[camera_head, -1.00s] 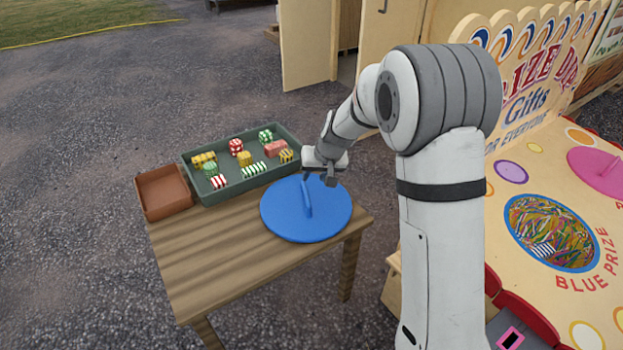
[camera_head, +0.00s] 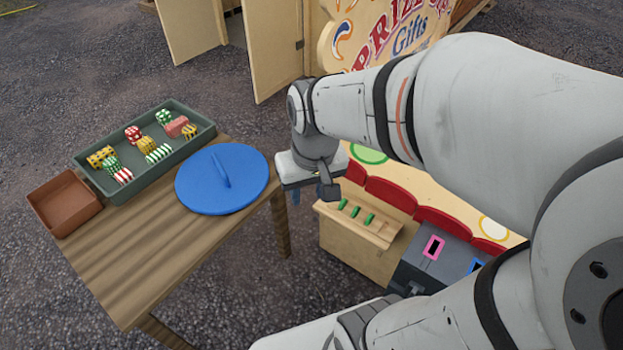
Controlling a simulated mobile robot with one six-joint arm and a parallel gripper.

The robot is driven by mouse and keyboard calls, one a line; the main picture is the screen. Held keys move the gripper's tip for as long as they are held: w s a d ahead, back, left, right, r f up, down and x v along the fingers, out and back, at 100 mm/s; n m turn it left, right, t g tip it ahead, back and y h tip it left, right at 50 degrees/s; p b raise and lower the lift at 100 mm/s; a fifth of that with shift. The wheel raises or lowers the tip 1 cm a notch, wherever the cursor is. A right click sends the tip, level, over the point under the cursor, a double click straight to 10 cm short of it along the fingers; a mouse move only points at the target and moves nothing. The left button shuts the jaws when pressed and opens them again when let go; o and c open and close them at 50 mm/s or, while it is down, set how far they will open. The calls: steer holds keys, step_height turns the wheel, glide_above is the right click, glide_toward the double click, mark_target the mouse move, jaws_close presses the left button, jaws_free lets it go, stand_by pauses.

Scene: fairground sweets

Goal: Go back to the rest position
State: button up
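My gripper (camera_head: 308,193) hangs just right of the wooden table's right edge, pointing down at the end of my white arm. Its fingers are small and partly hidden under the wrist, so I cannot tell if they are open or shut. The round blue lid (camera_head: 222,190) with a raised bar handle lies flat on the table, left of my gripper and apart from it. I see no object hanging from the gripper.
The wooden table (camera_head: 165,265) also carries a green tray (camera_head: 88,182) of striped sweets and an empty brown box (camera_head: 65,202). The fairground stall (camera_head: 355,240) with red pads stands close to the right. Gravel lies between them.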

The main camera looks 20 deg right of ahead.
steer(key=s, duration=0.1)
steer(key=s+d, duration=0.1)
steer(key=s, duration=0.1)
steer(key=shift+s+d+f, duration=0.15)
steer(key=shift+s, duration=0.05)
step_height(320, 180, up, 25)
steer(key=t+p, duration=0.1)
steer(key=p, duration=2.1)
steer(key=shift+d, duration=0.1)
